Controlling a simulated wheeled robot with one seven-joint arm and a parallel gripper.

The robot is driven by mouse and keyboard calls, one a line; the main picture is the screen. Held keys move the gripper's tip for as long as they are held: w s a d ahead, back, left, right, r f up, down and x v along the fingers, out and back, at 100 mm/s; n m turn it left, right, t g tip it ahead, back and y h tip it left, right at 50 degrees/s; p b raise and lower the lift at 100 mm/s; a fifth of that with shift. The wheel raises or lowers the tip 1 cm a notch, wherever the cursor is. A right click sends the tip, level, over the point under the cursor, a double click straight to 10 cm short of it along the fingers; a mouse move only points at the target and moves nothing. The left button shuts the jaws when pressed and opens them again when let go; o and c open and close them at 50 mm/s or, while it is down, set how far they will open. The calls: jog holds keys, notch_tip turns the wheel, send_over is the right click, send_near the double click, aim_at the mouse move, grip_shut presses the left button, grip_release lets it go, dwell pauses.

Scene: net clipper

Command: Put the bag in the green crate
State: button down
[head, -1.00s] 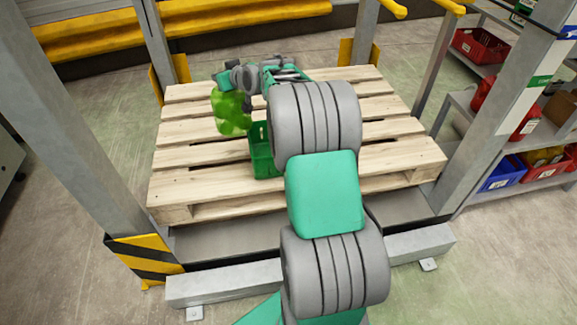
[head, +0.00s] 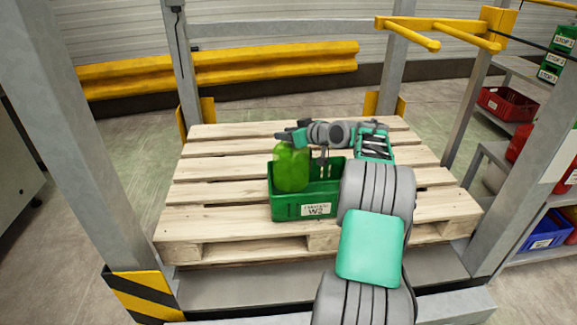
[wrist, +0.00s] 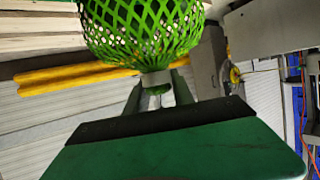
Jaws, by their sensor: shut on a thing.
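The bag (head: 291,168) is a bright green net bag with something round inside. My gripper (head: 287,137) is shut on its neck, and the bag hangs below. In the wrist view the bag (wrist: 145,35) fills the top middle, with its gathered neck between my fingers (wrist: 156,88). The green crate (head: 290,209), labelled W2, stands on the pallet. In the head view the bag overlaps the crate's left part, behind the front wall. Its bottom is near rim height or lower; I cannot tell if it touches the crate floor. My arm covers the crate's right end.
The wooden pallet (head: 200,195) has bare slats left of and behind the crate. Grey posts (head: 45,130) stand on both sides, and a yellow rail (head: 270,62) runs behind. Shelves with a red bin (head: 508,103) and a blue bin (head: 545,230) are at the right.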

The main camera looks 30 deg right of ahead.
aim_at(286, 154)
notch_tip(286, 154, down, 8)
jog(key=shift+r+b, duration=0.1)
jog(key=shift+b, duration=1.1)
jog(key=c, duration=1.5)
grip_release()
jog(key=shift+f, duration=0.2)
jog(key=shift+c, duration=0.2)
jog(key=o, duration=0.5)
jog(key=shift+c, duration=0.2)
jog(key=shift+r, duration=0.1)
